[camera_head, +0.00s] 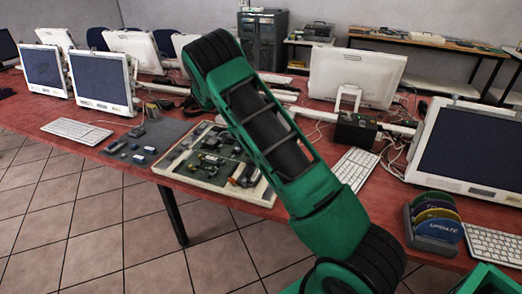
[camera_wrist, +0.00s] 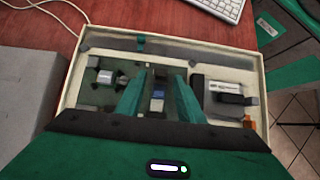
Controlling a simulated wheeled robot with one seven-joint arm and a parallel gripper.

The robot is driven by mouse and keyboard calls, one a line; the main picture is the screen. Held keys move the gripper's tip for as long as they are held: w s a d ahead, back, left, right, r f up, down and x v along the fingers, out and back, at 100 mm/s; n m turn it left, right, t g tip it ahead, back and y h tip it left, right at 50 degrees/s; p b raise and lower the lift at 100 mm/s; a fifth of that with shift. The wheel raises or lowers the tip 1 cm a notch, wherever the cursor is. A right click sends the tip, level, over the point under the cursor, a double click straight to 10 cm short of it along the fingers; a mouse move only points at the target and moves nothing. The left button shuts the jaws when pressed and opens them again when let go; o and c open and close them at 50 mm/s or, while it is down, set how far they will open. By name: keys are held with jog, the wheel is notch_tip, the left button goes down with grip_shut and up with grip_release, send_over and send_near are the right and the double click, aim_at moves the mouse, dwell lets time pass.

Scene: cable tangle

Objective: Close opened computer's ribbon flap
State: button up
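The opened computer is a shallow cream-rimmed case (camera_head: 181,152) with a dark board and several small parts, lying on the red table in the head view. In the wrist view its pale rim (camera_wrist: 258,68) and board fill the middle. My gripper (camera_wrist: 164,76) hangs over the board with its two green fingers apart. A small blue and grey part (camera_wrist: 158,97) shows between the fingers; I cannot tell whether it is the ribbon flap or whether the fingers touch it. A silver connector part (camera_wrist: 107,77) lies left, a white and black module (camera_wrist: 217,91) right. My arm hides the gripper in the head view.
A dark mat (camera_head: 146,140) with several small parts lies left of the case. Keyboards (camera_head: 77,131), monitors (camera_head: 102,82) and loose cables surround the work area. A rack of colored discs (camera_head: 433,221) stands at right. A white cable (camera_wrist: 57,20) runs near the case.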

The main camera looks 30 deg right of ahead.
jog(key=v, duration=1)
jog(key=shift+f, duration=0.1)
jog(key=s+d+r+m+t+y, duration=0.15)
jog(key=s+d+r+m, duration=0.3)
jog(key=s, duration=0.55)
jog(key=s+d+r+m+t+y, duration=0.1)
jog(key=s+d+r+m+y, duration=0.25)
jog(key=s+r, duration=0.45)
jog(key=s+a+f+m+t, duration=0.2)
jog(key=s+a+m, duration=0.1)
jog(key=s, duration=1)
jog(key=s+a+f+m+t, duration=0.2)
jog(key=s+a+m, duration=0.1)
jog(key=s, duration=1)
jog(key=shift+s+a+f, duration=0.2)
jog(key=shift+a, duration=0.2)
